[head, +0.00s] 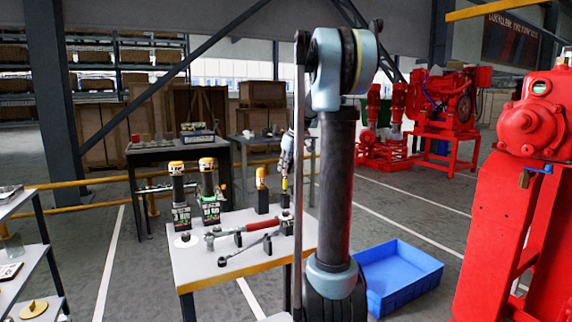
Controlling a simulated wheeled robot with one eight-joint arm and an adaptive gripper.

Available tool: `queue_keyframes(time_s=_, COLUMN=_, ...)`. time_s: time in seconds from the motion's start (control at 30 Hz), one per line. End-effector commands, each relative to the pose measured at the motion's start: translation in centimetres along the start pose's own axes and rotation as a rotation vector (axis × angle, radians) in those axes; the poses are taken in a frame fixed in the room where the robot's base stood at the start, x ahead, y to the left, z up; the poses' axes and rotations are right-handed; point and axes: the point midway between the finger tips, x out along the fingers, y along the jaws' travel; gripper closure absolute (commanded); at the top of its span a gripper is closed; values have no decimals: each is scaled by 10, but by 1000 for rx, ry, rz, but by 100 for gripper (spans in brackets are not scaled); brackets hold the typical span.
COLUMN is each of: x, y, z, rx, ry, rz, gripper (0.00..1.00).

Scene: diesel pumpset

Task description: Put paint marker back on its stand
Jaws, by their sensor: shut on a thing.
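My gripper (285,170) is small in the head view, pointing down above the right part of the white table, partly beside my own arm. It is shut on the paint marker (284,187), a thin upright stick with yellow on it. Below the marker is a small dark block with a pale label (286,219), which looks like its stand. The marker's lower end is close to the block's top; I cannot tell whether they touch. A black holder with a yellow-topped item (262,190) stands just left of the marker.
The white table (205,268) also holds two yellow-topped tools (208,190) on black stands at left, a red-handled wrench (238,230) and another wrench (245,249). A blue bin (400,277) is on the floor at right. Red machinery (520,200) stands far right.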

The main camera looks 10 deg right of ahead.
Motion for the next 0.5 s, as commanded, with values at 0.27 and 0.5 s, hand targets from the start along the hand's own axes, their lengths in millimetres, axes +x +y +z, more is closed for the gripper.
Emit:
queue_keyframes(time_s=0.27, x=23, y=1, z=10, rx=1, ry=0, rz=0, gripper=100)
queue_keyframes(time_s=0.5, x=37, y=1, z=16, rx=2, ry=0, rz=1, gripper=100)
